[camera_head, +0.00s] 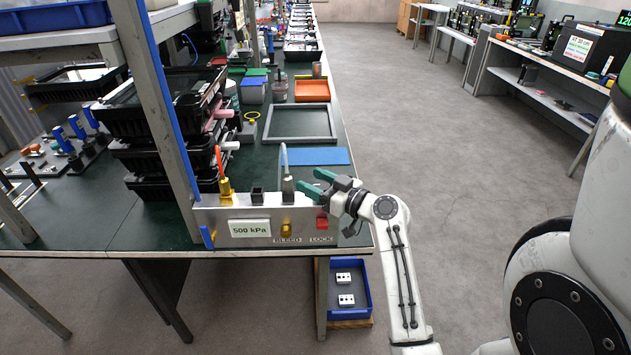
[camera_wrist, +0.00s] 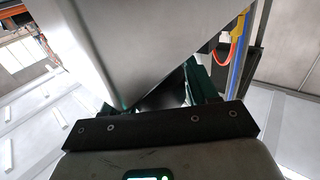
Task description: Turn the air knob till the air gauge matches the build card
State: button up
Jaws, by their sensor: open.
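A silver air panel (camera_head: 262,222) stands at the bench's front edge. A pale plate (camera_head: 250,228) on its face reads "500 kPa"; I cannot tell whether it is the build card or a gauge. A brass part (camera_head: 286,230) sits above the word BLEED and a red part (camera_head: 322,222) above LOCK. My gripper (camera_head: 308,181), with green fingers, is open just right of that fitting; contact cannot be told. In the wrist view a grey surface (camera_wrist: 130,45) hides most of what lies between the fingers. No gauge needle is readable.
A brass fitting with a red top (camera_head: 224,184) and a small black block (camera_head: 257,195) are on the panel's left. Black trays (camera_head: 160,120) stack behind. A blue mat (camera_head: 314,156) and grey frame (camera_head: 301,123) lie beyond. A blue bin (camera_head: 362,290) is below. The right-hand floor is clear.

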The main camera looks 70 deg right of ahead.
jog(key=shift+c, duration=0.3)
jog(key=c, duration=0.6)
jog(key=shift+m+g+h+p, duration=0.35)
jog(key=shift+m+h, duration=0.45)
jog(key=shift+h, duration=0.3)
jog(key=m+g+h+p, duration=0.1)
jog(key=h+p, duration=0.1)
jog(key=shift+s+d+r+m+g+h+p, duration=0.1)
jog(key=shift+d+r+m+g+h+p, duration=0.1)
jog(key=shift+m+g+h+p, duration=0.15)
jog(key=p, duration=0.2)
jog(key=m+g+h+p, duration=0.1)
jog(key=p, duration=0.1)
jog(key=shift+s+d+m+h, duration=0.15)
jog(key=shift+m+h, duration=0.1)
jog(key=shift+f+g+h+p, duration=0.25)
jog(key=shift+g+h+p, duration=0.05)
jog(key=shift+p, duration=0.6)
jog(key=o, duration=0.7)
jog(key=shift+c, duration=0.2)
